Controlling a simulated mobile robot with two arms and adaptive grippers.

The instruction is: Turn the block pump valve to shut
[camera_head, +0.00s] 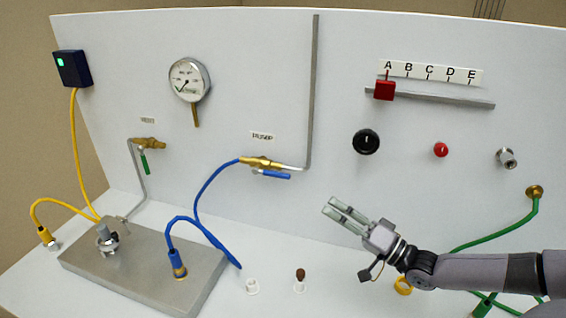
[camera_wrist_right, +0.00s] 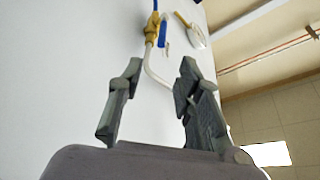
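The pump valve is a brass valve (camera_head: 260,163) on the white panel, under a small label, with a blue lever (camera_head: 275,174). The lever lies almost level, roughly along the line of the brass body. A blue hose joins it on the left and a metal pipe on the right. In the right wrist view the brass valve (camera_wrist_right: 152,28) and blue lever (camera_wrist_right: 163,36) show beyond the fingers. My right gripper (camera_head: 334,208) is right of and below the valve, apart from it. Its fingers (camera_wrist_right: 158,75) are spread and empty. My left gripper is not in view.
A second brass valve (camera_head: 150,143) with a green lever hanging down sits to the left. A gauge (camera_head: 189,80) is above. A metal block (camera_head: 140,280) with hoses stands on the bench. A vertical strip (camera_head: 313,80) rises right of the pump valve.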

